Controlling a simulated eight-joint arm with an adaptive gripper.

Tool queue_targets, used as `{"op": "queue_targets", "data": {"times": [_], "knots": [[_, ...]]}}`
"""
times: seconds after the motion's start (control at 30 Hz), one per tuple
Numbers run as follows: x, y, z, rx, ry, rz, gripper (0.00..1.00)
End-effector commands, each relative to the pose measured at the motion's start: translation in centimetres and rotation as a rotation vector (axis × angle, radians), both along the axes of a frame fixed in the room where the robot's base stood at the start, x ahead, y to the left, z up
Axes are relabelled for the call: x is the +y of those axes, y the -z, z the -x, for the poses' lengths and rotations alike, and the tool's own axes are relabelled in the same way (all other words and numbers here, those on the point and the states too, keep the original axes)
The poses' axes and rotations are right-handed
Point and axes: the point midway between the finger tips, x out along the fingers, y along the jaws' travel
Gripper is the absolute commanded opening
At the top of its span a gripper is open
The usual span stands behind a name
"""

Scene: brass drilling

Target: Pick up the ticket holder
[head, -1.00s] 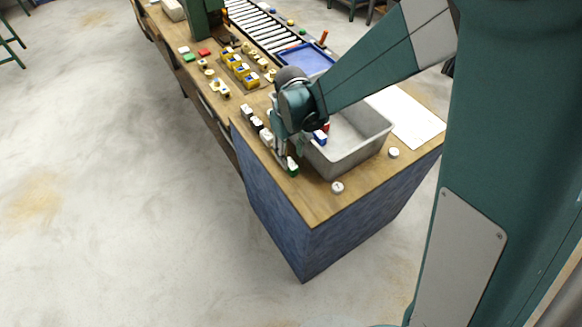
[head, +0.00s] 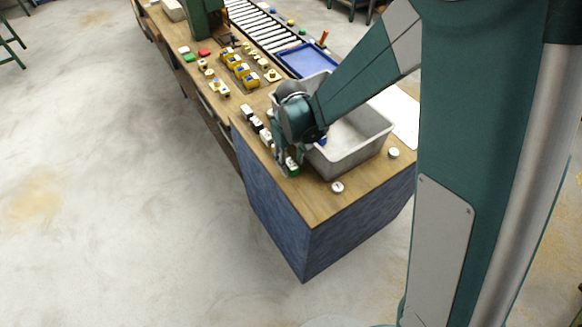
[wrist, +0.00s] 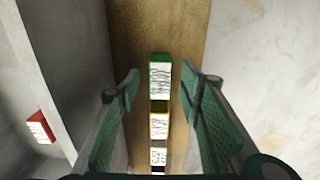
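Several small blocks with white scribbled faces stand in a row on the wooden bench, and I cannot tell for certain which is the ticket holder. In the wrist view a green-edged one (wrist: 160,76) is farthest up the picture, then a yellow-edged one (wrist: 159,124) and a black-edged one (wrist: 158,157). My gripper (wrist: 158,88) is open, its two green fingers apart on either side of the row, with the green-edged block between the tips. In the head view the green-edged block (head: 292,169) shows beside my gripper, which hides part of the row.
A grey tub (head: 357,160) stands right beside the row; its wall is close to one finger. A red labelled block (wrist: 40,127) lies inside it. The bench edge is close on the other side. White round pieces (head: 337,187) stand near the bench corner. A blue tray (head: 305,60) lies behind.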

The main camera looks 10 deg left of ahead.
Motion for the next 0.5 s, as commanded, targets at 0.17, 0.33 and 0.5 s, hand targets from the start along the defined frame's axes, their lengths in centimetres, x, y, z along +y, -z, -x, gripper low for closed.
{"op": "queue_targets", "data": {"times": [0.17, 0.33, 0.5], "knots": [[0.0, 1.4, 0.0, 0.000, 0.000, 0.000, 0.37], [0.0, 1.8, 0.0, 0.000, 0.000, 0.000, 0.37], [0.0, 1.8, 0.0, 0.000, 0.000, 0.000, 0.37]]}}
